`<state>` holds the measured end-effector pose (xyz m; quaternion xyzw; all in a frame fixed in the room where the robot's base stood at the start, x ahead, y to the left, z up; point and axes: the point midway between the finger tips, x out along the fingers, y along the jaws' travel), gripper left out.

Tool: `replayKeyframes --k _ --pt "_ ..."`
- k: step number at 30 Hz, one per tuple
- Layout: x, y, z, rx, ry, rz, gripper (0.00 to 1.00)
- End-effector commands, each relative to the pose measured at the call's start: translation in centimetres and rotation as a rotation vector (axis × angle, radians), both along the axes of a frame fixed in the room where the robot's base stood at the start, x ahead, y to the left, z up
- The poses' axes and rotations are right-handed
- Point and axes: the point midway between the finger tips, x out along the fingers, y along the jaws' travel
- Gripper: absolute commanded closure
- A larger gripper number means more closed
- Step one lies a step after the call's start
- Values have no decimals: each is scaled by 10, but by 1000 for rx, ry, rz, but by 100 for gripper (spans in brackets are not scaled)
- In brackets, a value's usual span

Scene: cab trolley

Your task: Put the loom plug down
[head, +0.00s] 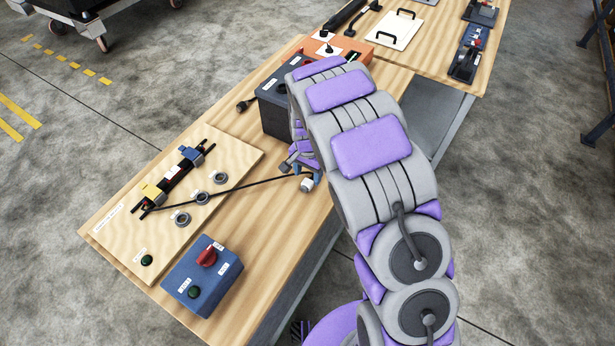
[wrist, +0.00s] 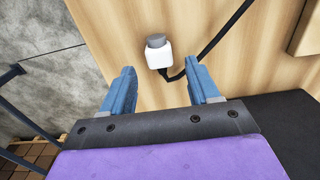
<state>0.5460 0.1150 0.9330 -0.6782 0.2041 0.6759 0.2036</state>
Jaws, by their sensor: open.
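The loom plug, a white block with a grey round end, shows on the wooden bench top near its edge (head: 306,185) and in the wrist view (wrist: 158,57). A black cable runs from it leftward to the loom board (head: 225,165) in the head view. My gripper (head: 303,168) is open, its blue fingers apart; in the wrist view (wrist: 162,82) the plug shows just beyond the fingertips, between their lines, with nothing held. The plug looks to rest on the wood; any small gap under it cannot be told.
The board carries grey rings, a yellow block and a blue block. A blue box with a red knob (head: 203,275) stands at the near bench end. A dark box (head: 272,105) stands behind my gripper. Bare wood lies around the plug, with the bench edge close by.

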Motion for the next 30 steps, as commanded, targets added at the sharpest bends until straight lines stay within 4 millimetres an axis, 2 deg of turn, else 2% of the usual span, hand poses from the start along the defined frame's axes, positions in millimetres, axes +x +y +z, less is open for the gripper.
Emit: replayKeyframes --k 1,9,13,20,23,26,30 --pt "0 0 13 0 -1 0 39" --pt "0 0 66 0 -1 0 39" --pt "1 0 79 0 -1 0 39" --pt "-1 -1 83 -1 2 1 39" --pt "-9 -9 95 -6 3 11 39" --pt "-27 -24 117 -14 10 34 39" --pt "-65 -49 154 -20 24 85 39"
